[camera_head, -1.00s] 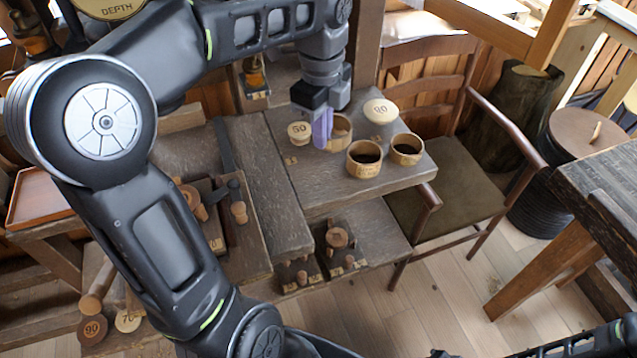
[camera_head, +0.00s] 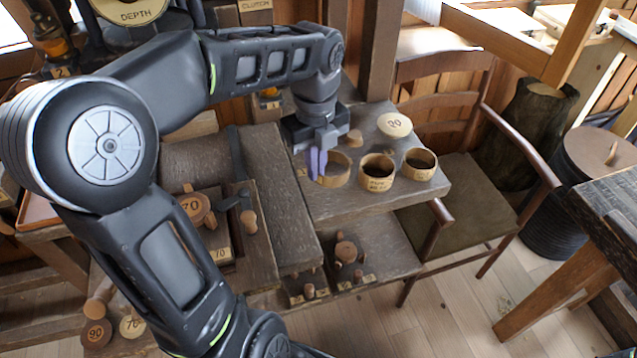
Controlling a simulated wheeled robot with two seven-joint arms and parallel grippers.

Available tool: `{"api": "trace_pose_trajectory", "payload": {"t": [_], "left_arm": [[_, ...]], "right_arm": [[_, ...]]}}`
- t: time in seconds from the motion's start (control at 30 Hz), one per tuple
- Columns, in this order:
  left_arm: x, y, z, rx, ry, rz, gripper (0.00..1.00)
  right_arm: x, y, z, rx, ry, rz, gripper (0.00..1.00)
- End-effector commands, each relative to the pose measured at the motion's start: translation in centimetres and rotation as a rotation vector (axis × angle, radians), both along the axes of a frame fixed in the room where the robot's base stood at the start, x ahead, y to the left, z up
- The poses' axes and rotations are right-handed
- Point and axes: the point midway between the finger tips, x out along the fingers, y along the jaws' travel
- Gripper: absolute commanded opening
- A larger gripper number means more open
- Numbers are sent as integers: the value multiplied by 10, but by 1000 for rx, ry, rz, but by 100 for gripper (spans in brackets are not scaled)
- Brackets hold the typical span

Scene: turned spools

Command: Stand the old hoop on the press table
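My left gripper (camera_head: 317,163) points down over the workbench, its purple fingers close together at the left wall of a wooden hoop (camera_head: 338,169). The hoop moves with them, so they appear shut on its wall. Whether it is clear of the bench top is hard to tell. Which of these is the old one I cannot tell, and no table is clearly marked as the press table. My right gripper is out of view.
A pale numbered disc (camera_head: 395,125) and a small wooden knob (camera_head: 355,137) sit behind the hoops. An armchair (camera_head: 455,195) stands right of the bench (camera_head: 330,212), and a dark table (camera_head: 612,215) at the far right. Knobbed spools (camera_head: 346,251) rest on the lower shelf.

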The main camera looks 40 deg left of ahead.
Motion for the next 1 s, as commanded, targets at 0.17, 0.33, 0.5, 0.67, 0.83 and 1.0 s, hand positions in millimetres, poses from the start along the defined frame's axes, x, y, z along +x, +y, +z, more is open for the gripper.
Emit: {"api": "trace_pose_trajectory", "payload": {"t": [0.17, 0.33, 0.5, 0.67, 0.83, 1.0], "left_arm": [[0, 0, -15, -1, 0, 0, 0], [0, 0, -15, 0, -1, 0, 0], [0, 0, -22, -1, 1, 0, 0], [0, 0, -45, -1, 3, 0, 0], [0, 0, -52, -1, -2, 0, 0], [0, 0, -52, -1, -2, 0, 0]], "right_arm": [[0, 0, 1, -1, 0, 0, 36], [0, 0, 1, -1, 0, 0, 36], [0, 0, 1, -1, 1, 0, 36], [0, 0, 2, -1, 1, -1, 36], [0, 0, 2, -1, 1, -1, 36], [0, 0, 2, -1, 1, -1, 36]]}}
